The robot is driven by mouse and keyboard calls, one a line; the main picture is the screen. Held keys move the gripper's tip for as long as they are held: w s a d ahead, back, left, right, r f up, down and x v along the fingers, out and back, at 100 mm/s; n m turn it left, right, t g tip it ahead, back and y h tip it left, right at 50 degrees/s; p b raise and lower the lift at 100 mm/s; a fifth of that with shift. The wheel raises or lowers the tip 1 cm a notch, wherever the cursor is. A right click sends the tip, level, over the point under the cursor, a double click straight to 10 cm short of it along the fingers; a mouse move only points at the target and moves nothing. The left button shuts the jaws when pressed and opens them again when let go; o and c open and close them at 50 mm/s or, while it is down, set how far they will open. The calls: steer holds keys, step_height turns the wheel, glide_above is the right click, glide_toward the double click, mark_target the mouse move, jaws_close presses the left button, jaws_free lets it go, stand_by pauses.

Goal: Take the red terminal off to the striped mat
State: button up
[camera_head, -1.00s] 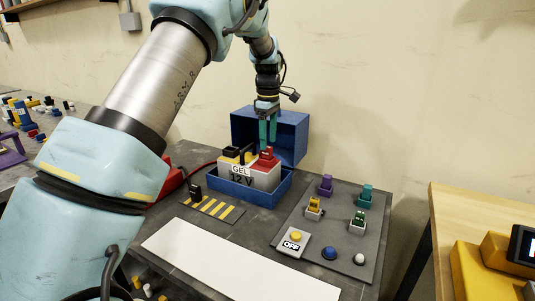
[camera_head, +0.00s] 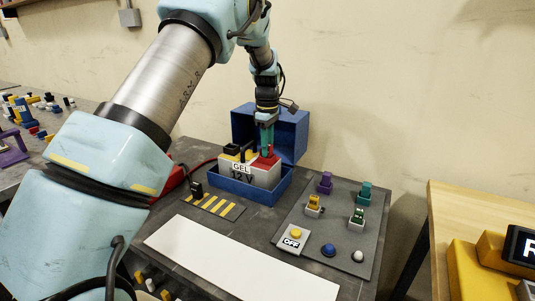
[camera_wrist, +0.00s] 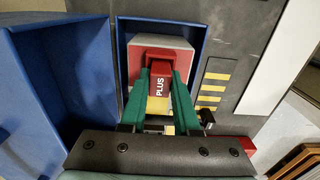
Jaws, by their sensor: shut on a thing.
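The red terminal (camera_wrist: 158,82), marked PLUS, sits on the red end of the white battery (camera_head: 256,173) labelled GEL 12 V. My gripper (camera_wrist: 160,77) has its green fingers on both sides of the terminal and is shut on it. In the head view my gripper (camera_head: 267,147) reaches down onto the terminal from above, hiding part of it. The striped mat (camera_head: 213,207), dark with yellow stripes, lies to the left in front of the battery. A small black clamp-like piece (camera_head: 196,190) stands at its back left edge.
The battery sits in a blue box (camera_head: 246,190) with its blue lid (camera_head: 290,135) upright behind. A grey panel (camera_head: 338,225) with coloured plugs and buttons is to the right. A white strip (camera_head: 235,260) lies in front. A red cable (camera_head: 205,164) runs left.

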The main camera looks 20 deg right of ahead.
jaws_close()
